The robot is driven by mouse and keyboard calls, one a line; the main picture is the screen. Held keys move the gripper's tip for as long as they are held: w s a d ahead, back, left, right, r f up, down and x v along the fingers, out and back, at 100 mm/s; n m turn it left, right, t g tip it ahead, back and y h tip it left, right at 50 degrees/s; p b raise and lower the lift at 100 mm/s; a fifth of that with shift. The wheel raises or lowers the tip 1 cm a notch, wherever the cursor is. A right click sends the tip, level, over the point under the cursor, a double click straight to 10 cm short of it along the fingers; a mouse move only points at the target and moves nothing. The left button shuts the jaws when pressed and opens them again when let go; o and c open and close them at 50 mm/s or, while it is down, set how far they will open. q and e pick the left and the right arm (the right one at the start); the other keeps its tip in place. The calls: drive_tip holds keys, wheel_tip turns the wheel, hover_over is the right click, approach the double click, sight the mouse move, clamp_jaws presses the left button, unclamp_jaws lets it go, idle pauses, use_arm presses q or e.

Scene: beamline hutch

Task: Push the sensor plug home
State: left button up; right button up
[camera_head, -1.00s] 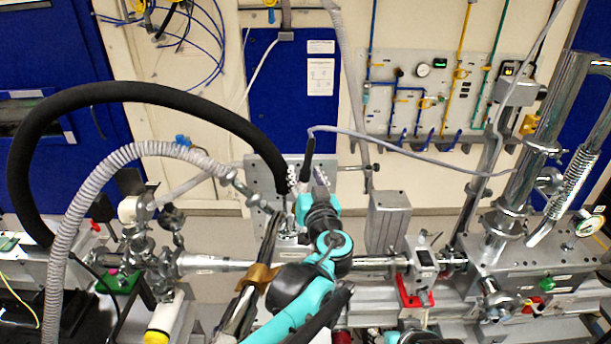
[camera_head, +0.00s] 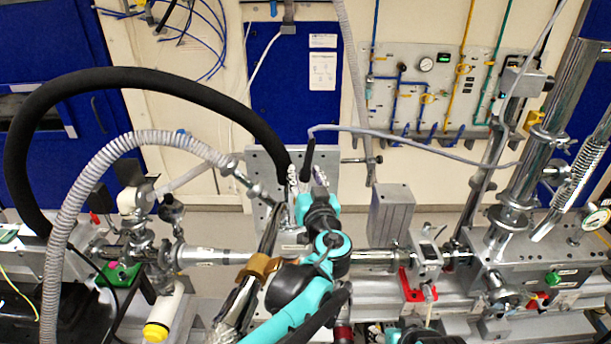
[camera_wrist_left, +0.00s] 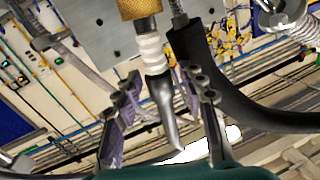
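The sensor plug is in the left wrist view, with a gold knurled collar (camera_wrist_left: 138,8), a white ribbed section (camera_wrist_left: 150,48) and a dark grey tapered boot (camera_wrist_left: 163,98). In the head view its dark boot (camera_head: 308,152) stands upright, with a grey cable leaving its top to the right. My left gripper (camera_wrist_left: 163,88) is open, one finger on each side of the boot, with visible gaps. In the head view my left gripper (camera_head: 307,185) reaches up to the plug from below. The plug's seat is hidden in the head view. My right gripper's fingers do not show.
A thick black hose (camera_head: 148,80) ends close beside the plug on the left. A grey corrugated hose (camera_head: 70,190) arcs at the left. A metal plate (camera_head: 262,165) stands behind. A grey block (camera_head: 392,212) and beamline pipework (camera_head: 375,258) lie to the right.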

use_arm(q)
drive_tip(key=s+d, duration=0.2)
drive_tip(key=s, duration=0.9)
drive_tip(key=shift+s+d, duration=0.2)
drive_tip(key=shift+s, duration=0.2)
